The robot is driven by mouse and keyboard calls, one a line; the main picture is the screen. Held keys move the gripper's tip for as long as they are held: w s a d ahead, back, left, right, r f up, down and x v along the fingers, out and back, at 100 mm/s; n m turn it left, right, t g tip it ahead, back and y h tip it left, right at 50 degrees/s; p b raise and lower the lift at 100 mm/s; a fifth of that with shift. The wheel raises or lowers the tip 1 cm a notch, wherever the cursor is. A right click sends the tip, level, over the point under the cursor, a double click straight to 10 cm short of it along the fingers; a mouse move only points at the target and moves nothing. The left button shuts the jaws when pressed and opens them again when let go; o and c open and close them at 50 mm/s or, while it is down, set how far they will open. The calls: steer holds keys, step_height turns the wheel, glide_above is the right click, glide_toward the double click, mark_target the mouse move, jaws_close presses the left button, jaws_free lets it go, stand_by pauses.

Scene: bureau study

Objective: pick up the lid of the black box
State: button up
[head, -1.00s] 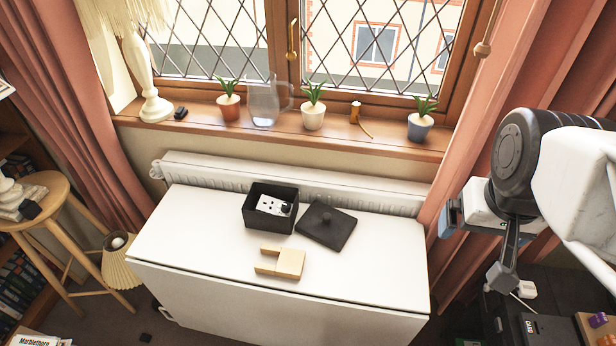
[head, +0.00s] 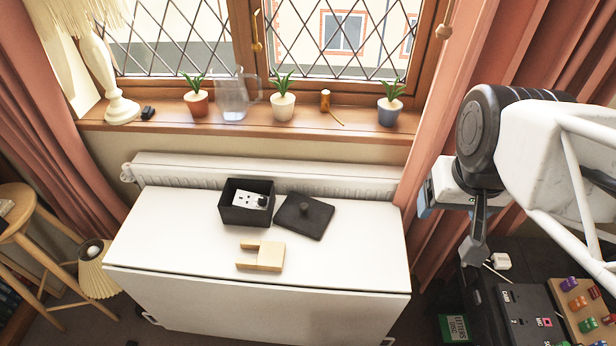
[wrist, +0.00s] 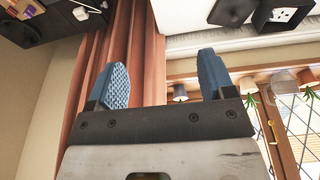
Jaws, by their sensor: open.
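The black lid (head: 318,222) is a flat square with a round knob on top. It lies on the white table, just right of the open black box (head: 234,214). A white socket-like piece and a dark plug show inside the box. My gripper (head: 426,199) is up at the right, apart from the lid; in the head view its fingers are mostly hidden. In the wrist view my gripper (wrist: 160,82) has its blue finger pads wide apart with nothing between them. The lid (wrist: 232,10) and the box (wrist: 287,14) show at that view's top edge.
A light wooden U-shaped block (head: 268,256) lies in front of the lid on the white table (head: 170,240). Behind are a radiator (head: 200,170) and a sill with potted plants and a glass jug (head: 235,100). A pink curtain (head: 440,130) hangs behind my arm.

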steer(key=shift+c, duration=1.2)
steer(key=m+g, duration=0.3)
steer(key=m, duration=1)
glide_above(304, 205)
steer(key=f, duration=2.9)
steer(key=shift+s+d, duration=0.1)
steer(key=shift+d, duration=0.15)
steer(key=shift+a+f, duration=0.25)
steer(key=shift+f, duration=0.05)
